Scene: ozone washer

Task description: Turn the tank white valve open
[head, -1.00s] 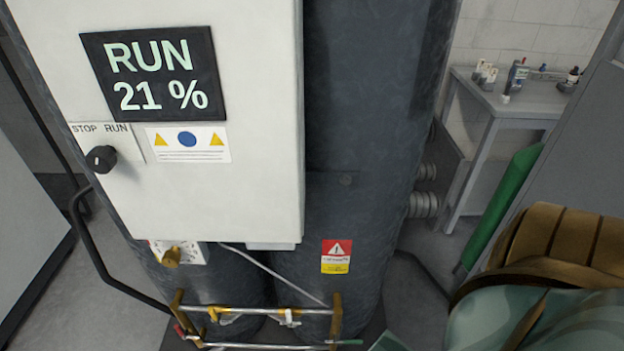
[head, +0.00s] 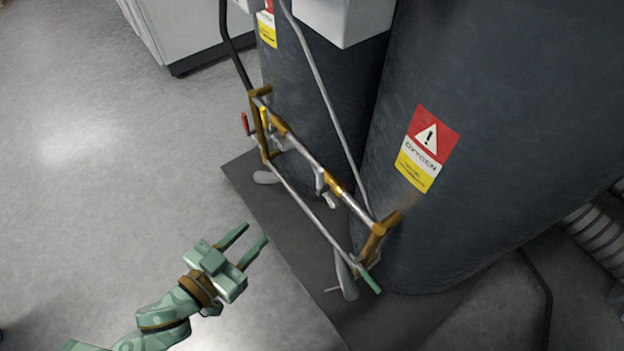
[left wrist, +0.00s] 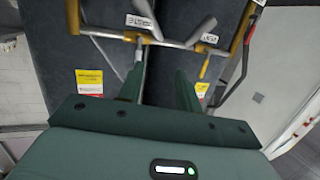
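The white valve (head: 321,184) has a short white lever and sits on the upper pipe (head: 310,160) of the brass-ended frame, low in front of the dark tanks. What looks like the same valve shows in the left wrist view (left wrist: 139,52), close to the tip of the left-hand finger. My left gripper (head: 256,234) is open and empty, left of the pipe frame and apart from the valve in the head view. In the left wrist view its two fingers (left wrist: 159,82) stand apart, pointing toward the pipes. My right gripper is not in view.
A yellow valve (head: 264,118), a red handle (head: 245,124) and a green handle (head: 371,283) are on the same frame. A thin grey hose (head: 318,75) hangs down to the pipes. The large oxygen tank (head: 490,130) fills the right. Open floor (head: 110,150) lies left.

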